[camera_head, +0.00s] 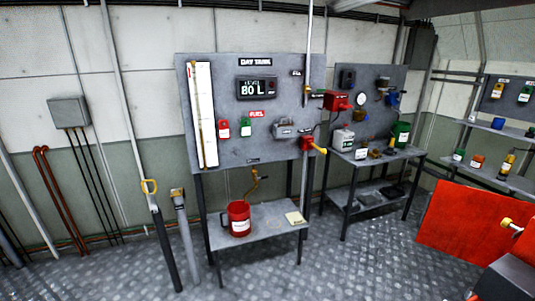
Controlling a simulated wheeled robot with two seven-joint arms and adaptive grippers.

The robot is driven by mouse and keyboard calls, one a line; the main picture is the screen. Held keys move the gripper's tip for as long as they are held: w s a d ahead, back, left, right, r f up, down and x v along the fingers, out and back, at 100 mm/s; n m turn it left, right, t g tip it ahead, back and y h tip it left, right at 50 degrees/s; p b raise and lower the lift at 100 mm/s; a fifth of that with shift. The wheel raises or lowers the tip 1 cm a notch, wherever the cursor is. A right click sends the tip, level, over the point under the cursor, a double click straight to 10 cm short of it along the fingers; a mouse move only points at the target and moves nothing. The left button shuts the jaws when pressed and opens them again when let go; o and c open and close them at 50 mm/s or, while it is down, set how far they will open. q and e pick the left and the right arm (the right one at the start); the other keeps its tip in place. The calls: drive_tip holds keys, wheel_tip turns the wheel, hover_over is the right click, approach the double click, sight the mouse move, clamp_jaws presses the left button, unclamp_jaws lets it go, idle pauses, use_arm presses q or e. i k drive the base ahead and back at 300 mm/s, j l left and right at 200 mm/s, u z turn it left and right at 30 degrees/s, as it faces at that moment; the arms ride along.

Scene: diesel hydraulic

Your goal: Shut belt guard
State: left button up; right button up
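A flat red-orange panel (462,222) stands at the right edge, tilted in the picture and cut off by the frame. It looks like the belt guard, swung out from the machine. A small brass-yellow knob or fitting (507,223) shows near its right end. Its hinge side and the belt are hidden or outside the frame, so I cannot tell exactly how far it is open. Neither of my grippers shows in the head view.
A grey day tank board (225,150) stands over a shelf with a red jug (239,218). A workbench (375,160) with tools stands right of it. The tread-plate floor (345,270) is clear in front.

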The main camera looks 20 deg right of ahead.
sight(463, 222)
drive_tip(key=i+u, duration=0.15)
drive_tip(key=i, duration=0.75)
drive_tip(key=i+l+u, duration=0.15)
drive_tip(key=i, duration=0.75)
drive_tip(key=z, duration=3.85)
